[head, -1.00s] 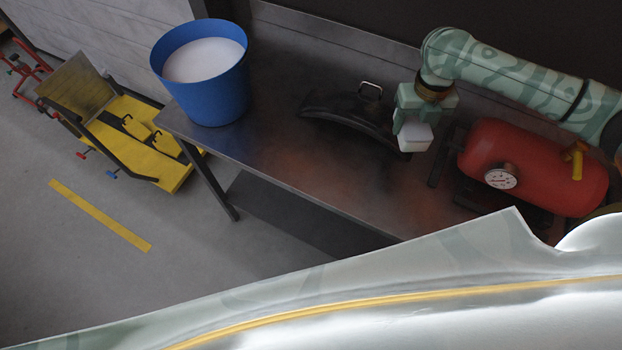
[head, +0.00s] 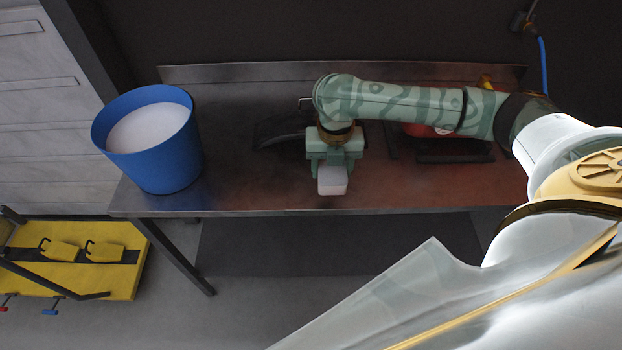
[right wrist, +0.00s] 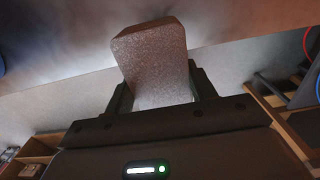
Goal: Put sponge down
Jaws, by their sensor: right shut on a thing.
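My right gripper (head: 334,160) reaches over the metal workbench (head: 250,196) and is shut on a pale, block-shaped sponge (head: 332,181). In the head view the sponge shows below the jaws, over the front part of the bench top. I cannot tell whether it touches the bench. In the right wrist view the speckled sponge (right wrist: 150,62) sits between the two dark fingers (right wrist: 161,88), with its far end sticking out past them. My left gripper is not in view.
A blue bucket (head: 160,160) with whitish contents stands at the bench's left end. A dark curved part (head: 280,130) lies behind the gripper. A red tank (head: 425,130) is partly hidden behind my arm. A yellow lift (head: 105,270) stands on the floor at left. The bench's front right is clear.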

